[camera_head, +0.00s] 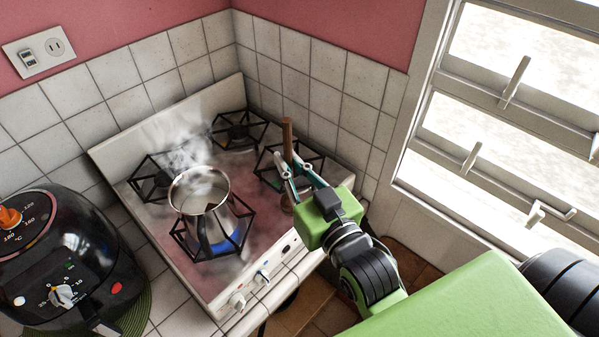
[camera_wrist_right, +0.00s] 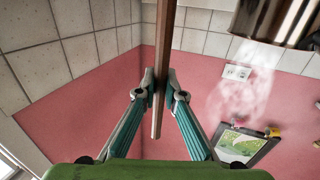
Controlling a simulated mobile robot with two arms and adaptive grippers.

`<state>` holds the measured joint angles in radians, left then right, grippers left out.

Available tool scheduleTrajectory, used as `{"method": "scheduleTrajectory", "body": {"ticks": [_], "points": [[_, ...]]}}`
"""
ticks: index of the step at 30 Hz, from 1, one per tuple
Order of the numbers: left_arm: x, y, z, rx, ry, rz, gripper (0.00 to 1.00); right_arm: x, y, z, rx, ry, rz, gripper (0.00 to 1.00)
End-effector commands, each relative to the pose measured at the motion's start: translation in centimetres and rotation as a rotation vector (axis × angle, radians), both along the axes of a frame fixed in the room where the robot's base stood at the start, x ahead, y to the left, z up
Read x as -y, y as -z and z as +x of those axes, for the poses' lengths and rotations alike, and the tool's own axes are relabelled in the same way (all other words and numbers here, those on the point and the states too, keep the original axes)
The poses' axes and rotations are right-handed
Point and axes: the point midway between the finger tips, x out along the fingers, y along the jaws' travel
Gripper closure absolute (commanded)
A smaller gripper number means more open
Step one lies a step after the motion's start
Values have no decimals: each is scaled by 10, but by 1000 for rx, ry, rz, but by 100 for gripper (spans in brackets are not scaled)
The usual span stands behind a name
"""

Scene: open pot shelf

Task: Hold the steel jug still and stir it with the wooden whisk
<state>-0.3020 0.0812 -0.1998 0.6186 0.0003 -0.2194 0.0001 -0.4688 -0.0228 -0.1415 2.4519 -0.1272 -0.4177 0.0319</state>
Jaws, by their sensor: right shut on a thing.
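The steel jug (camera_head: 200,205) stands upright on the front left burner of the stove, over a blue flame, with steam rising from it. My right gripper (camera_head: 290,180) is to the right of the jug, above the stove's right side and apart from the jug. It is shut on the wooden whisk (camera_head: 287,140), whose handle points up. In the right wrist view the whisk's handle (camera_wrist_right: 164,60) runs between the two fingertips (camera_wrist_right: 160,90). My left gripper is not in view.
The white stove (camera_head: 165,265) has several black burner grates. A black air fryer (camera_head: 65,255) stands at the left. Tiled walls (camera_head: 340,95) close off the back and right, with a window (camera_head: 500,110) at the right.

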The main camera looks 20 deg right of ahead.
Motion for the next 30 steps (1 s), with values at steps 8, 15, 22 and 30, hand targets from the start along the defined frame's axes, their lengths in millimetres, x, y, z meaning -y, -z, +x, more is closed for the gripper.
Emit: {"method": "scheduleTrajectory", "body": {"ticks": [8,15,22,30], "points": [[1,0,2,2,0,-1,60,-36,-67,39,13,-167,-8,100],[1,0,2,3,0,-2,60,-63,-118,61,9,-311,-10,100],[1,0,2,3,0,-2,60,-105,-157,77,2,-483,-7,100],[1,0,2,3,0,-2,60,-167,-154,64,-4,-695,0,100]]}}
